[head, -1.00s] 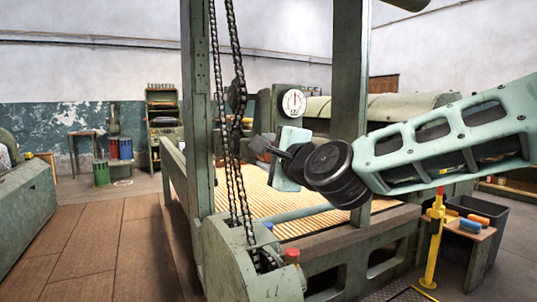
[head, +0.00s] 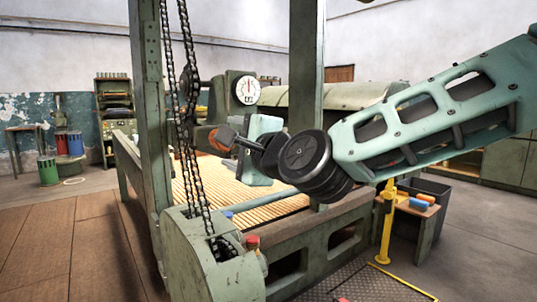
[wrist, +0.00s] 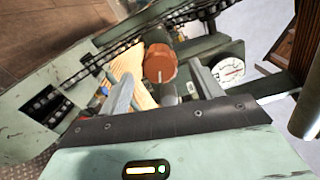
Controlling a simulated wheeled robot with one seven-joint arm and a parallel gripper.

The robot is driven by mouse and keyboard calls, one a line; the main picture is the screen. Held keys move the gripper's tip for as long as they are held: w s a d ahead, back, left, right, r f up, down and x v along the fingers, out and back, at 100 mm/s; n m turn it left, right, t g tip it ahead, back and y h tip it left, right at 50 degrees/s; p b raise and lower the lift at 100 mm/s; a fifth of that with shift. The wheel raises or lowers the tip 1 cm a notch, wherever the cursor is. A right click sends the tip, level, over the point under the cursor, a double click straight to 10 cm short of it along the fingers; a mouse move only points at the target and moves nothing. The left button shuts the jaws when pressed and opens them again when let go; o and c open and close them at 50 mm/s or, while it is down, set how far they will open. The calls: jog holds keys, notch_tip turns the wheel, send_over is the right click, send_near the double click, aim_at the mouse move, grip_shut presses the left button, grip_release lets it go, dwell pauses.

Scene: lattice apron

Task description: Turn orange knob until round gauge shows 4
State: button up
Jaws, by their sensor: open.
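The orange knob (wrist: 160,63) has a pale mark on its face. In the wrist view it shows beyond and between my gripper's (wrist: 160,85) two fingers, which stand apart with nothing held. In the head view the knob (head: 216,144) is partly hidden behind my gripper (head: 226,136); I cannot tell whether they touch. The round white gauge (head: 246,90) is on a green housing above and to the right of the knob. It also shows tilted in the wrist view (wrist: 229,70). Its needle points roughly up in the head view; its numbers are too small to read.
A green post (head: 305,90) stands behind my arm. Hanging chains (head: 187,130) run down close left of my gripper. A slatted bed (head: 205,195) lies below.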

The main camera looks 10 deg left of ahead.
jog(key=p+v, duration=0.1)
jog(key=v, duration=1.1)
jog(key=shift+s+d+p, duration=0.15)
jog(key=shift+d+p, duration=0.05)
jog(key=shift+p, duration=0.2)
jog(key=s+d+f+n+g+h, duration=0.3)
jog(key=s+d+f+n+h, duration=0.15)
jog(key=f, duration=0.45)
jog(key=s+d+f+n+g+h, duration=0.3)
jog(key=f+n, duration=0.3)
jog(key=f, duration=0.3)
jog(key=s+d+f+n+g+h, duration=0.3)
jog(key=s+d+n, duration=0.1)
jog(key=s+d, duration=0.25)
jog(key=s+d+f+n+g+h, duration=0.25)
jog(key=s+d, duration=0.25)
jog(key=d, duration=0.3)
notch_tip(320, 180, up, 21)
jog(key=n+p, duration=0.1)
jog(key=p, duration=1.9)
jog(key=shift+d+f, duration=0.2)
jog(key=shift+d, duration=0.15)
